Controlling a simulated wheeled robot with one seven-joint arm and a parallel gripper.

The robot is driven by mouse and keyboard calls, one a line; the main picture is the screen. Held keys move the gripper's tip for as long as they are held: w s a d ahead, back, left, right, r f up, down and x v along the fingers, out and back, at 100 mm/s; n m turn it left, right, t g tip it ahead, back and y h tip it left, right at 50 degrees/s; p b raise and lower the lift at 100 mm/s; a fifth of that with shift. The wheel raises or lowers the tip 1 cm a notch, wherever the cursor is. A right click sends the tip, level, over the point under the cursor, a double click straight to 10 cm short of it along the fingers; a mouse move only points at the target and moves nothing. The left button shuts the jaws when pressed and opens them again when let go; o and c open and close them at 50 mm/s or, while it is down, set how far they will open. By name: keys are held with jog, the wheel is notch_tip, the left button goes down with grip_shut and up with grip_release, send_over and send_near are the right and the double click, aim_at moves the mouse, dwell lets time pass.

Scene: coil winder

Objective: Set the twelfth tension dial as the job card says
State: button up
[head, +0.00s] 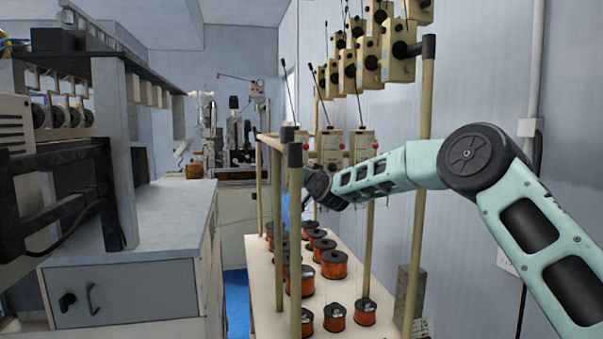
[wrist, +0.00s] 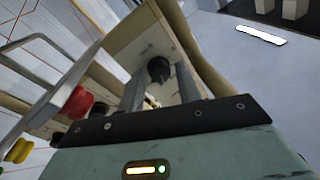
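The tension units are cream boxes (head: 397,62) with dark round knobs, mounted in rows on a rack; more hang lower, one of them (head: 331,147) near the middle. My gripper (head: 312,185) is at the lower row in the head view, small and dark. In the wrist view my gripper (wrist: 160,85) has its two grey fingers apart, one on each side of a dark knob (wrist: 159,69) on a cream box face (wrist: 135,50). I cannot tell whether the fingers touch the knob. Dial numbers and settings are too small to read. No readable job card shows.
Upright tan posts (head: 295,240) stand close to my gripper. Copper wire spools (head: 334,264) fill the cream table (head: 270,318) below. A bent metal wire arm (wrist: 50,75) and a red disc (wrist: 77,102) lie left of the fingers. A grey cabinet (head: 125,292) stands left.

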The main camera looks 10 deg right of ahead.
jog(key=s+d+f+b, duration=0.1)
jog(key=s+b, duration=0.6)
jog(key=s, duration=1)
jog(key=shift+d+f, duration=0.4)
jog(key=shift+d, duration=0.15)
